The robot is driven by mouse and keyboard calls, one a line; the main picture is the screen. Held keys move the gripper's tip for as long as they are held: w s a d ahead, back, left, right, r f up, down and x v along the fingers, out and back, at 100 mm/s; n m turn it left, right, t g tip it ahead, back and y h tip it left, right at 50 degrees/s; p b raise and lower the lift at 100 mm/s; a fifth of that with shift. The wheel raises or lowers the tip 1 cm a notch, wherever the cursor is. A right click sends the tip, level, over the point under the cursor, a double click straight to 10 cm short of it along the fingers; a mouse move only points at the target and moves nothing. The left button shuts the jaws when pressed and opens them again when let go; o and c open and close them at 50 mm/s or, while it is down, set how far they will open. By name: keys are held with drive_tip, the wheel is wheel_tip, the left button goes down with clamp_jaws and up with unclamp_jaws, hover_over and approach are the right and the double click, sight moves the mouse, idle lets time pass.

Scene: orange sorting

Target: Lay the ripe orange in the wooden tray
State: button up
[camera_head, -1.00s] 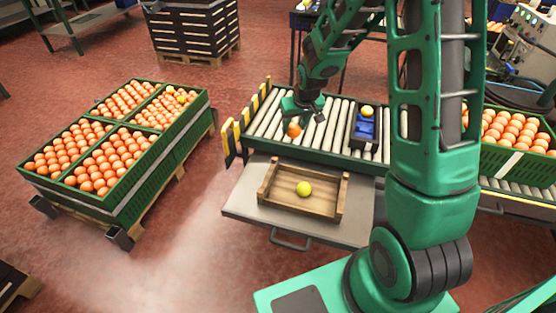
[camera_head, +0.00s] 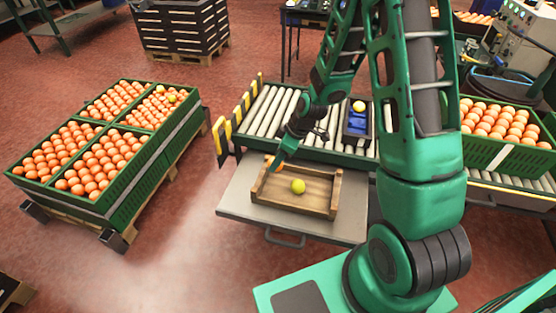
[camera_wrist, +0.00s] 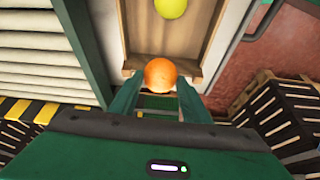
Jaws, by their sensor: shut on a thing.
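My gripper (camera_head: 274,163) is over the back left corner of the wooden tray (camera_head: 288,209). It is shut on the ripe orange (camera_wrist: 160,74), which sits between its two fingers in the wrist view. In the head view the orange is mostly hidden by the gripper. The tray lies on a grey metal shelf and holds one yellow-green fruit (camera_head: 298,186) near its middle. That fruit also shows at the top of the wrist view (camera_wrist: 171,7). The held orange appears in front of the tray's end; its exact height is hard to tell.
Green crates (camera_head: 150,165) full of oranges stand at the left. Another full crate (camera_head: 500,155) is at the right. The tray's right half is clear.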

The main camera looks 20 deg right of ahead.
drive_tip(key=shift+s+a+f+n, duration=0.2)
drive_tip(key=shift+s+f+n, duration=0.1)
drive_tip(key=shift+f, duration=3.75)
drive_tip(key=shift+f, duration=0.5)
drive_tip(key=o, duration=1.6)
drive_tip(key=shift+c, duration=0.2)
drive_tip(key=shift+w, duration=0.1)
drive_tip(key=shift+r, duration=0.1)
drive_tip(key=shift+r, duration=3.85)
